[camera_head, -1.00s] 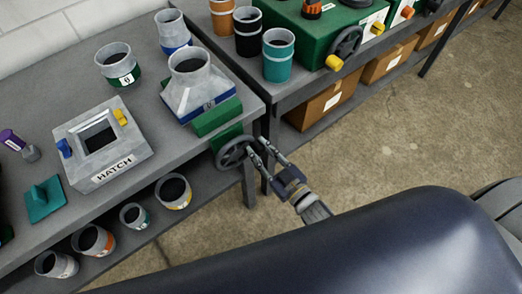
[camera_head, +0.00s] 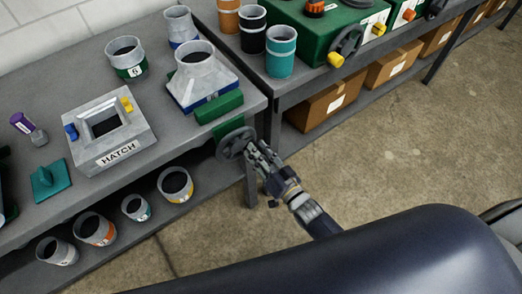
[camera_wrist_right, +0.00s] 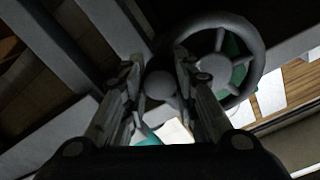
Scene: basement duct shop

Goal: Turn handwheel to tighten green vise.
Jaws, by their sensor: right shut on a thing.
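The green vise (camera_head: 220,108) sits at the right front corner of the left bench. Its dark grey spoked handwheel (camera_head: 236,143) faces out from the bench's front edge. The handwheel also shows in the right wrist view (camera_wrist_right: 213,70), with a round knob (camera_wrist_right: 160,84) on its rim. My right gripper (camera_head: 255,151) is at the wheel's right side, shut on the knob, which lies between its two fingers in the wrist view (camera_wrist_right: 157,72). A grey tapered duct piece with a blue band (camera_head: 197,75) stands right behind the vise's green jaw. My left gripper is not in view.
A hatch block (camera_head: 108,130) and a teal tool (camera_head: 49,181) lie on the left bench (camera_head: 100,195). Several duct rings stand on the shelf below. A second bench at right holds a green box (camera_head: 302,42) and cups. The floor (camera_head: 400,150) is open at right.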

